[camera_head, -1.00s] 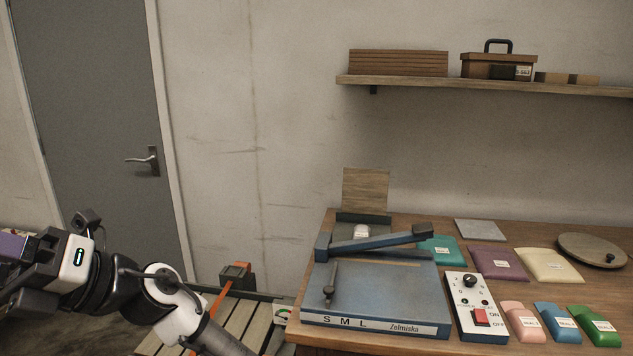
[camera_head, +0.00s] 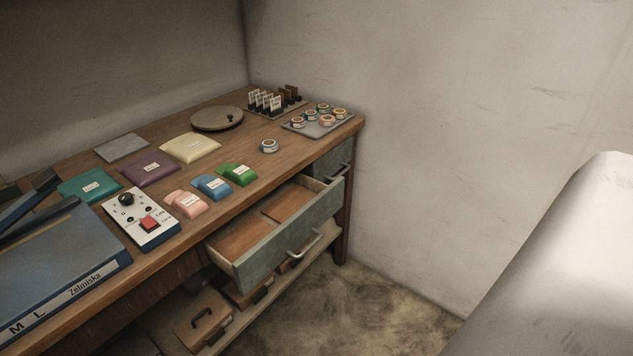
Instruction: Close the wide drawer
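The wide drawer (camera_head: 290,246) has a grey-green front with a metal bar handle (camera_head: 304,246). It stands pulled out from under the right part of the wooden desk (camera_head: 236,209). Two brown wooden compartments show inside it, and they look empty. My gripper is not in view now, so whether it is open or shut does not show.
A smaller grey-green drawer (camera_head: 333,161) beside it looks shut. A lower shelf (camera_head: 216,346) holds brown cases (camera_head: 203,322). Tape rolls, coloured pouches and a control box (camera_head: 141,218) lie on the desk. The floor (camera_head: 340,305) before the drawer is clear.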

